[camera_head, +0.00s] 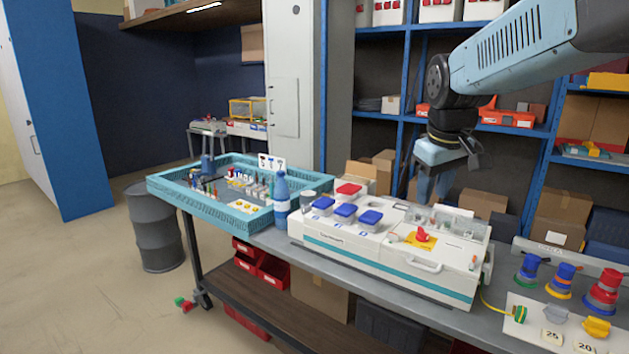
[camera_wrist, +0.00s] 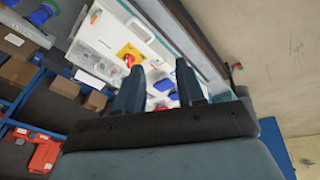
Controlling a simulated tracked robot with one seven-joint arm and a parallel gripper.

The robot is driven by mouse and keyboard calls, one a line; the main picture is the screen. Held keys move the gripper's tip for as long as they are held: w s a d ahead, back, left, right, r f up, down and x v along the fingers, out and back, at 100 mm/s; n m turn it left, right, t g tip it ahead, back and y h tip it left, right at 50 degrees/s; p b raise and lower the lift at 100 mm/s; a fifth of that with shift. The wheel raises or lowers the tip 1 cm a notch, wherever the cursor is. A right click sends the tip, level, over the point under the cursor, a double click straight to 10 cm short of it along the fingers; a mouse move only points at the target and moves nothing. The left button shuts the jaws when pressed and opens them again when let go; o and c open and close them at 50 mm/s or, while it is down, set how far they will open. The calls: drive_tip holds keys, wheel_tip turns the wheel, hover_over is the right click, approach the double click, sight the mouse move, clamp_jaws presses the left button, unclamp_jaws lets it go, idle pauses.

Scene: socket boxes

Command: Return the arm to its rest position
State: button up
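My gripper (camera_head: 434,198) hangs from my blue-grey arm in the upper right of the head view, with its fingers pointing down. It is above and behind the white socket box (camera_head: 385,266) on the workbench and touches nothing that I can see. In the wrist view the two dark fingers of my gripper (camera_wrist: 160,75) stand apart with nothing held between them. The white socket box also shows beyond the fingertips in the wrist view (camera_wrist: 95,38). It has blue socket covers (camera_head: 345,212), a red cover (camera_head: 348,190) and a red rotary switch on a yellow plate (camera_head: 421,238).
A teal crate (camera_head: 185,193) of small parts and a blue bottle (camera_head: 281,198) stand left on the bench. Blue and red plugs (camera_head: 603,292) stand at the right. Blue shelving (camera_head: 400,118) with boxes is behind my arm. A grey barrel (camera_head: 155,228) stands on the floor.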

drive_tip(key=s+f+m+t, duration=0.2)
drive_tip(key=s+f+m, duration=0.1)
drive_tip(key=s, duration=1.1)
drive_tip(key=shift+d+m+y, duration=0.3)
drive_tip(key=shift+d+m, duration=0.05)
drive_tip(key=shift+m, duration=0.35)
drive_tip(key=shift+o, duration=0.4)
drive_tip(key=shift+s+f, duration=0.1)
drive_tip(key=shift+d, duration=0.1)
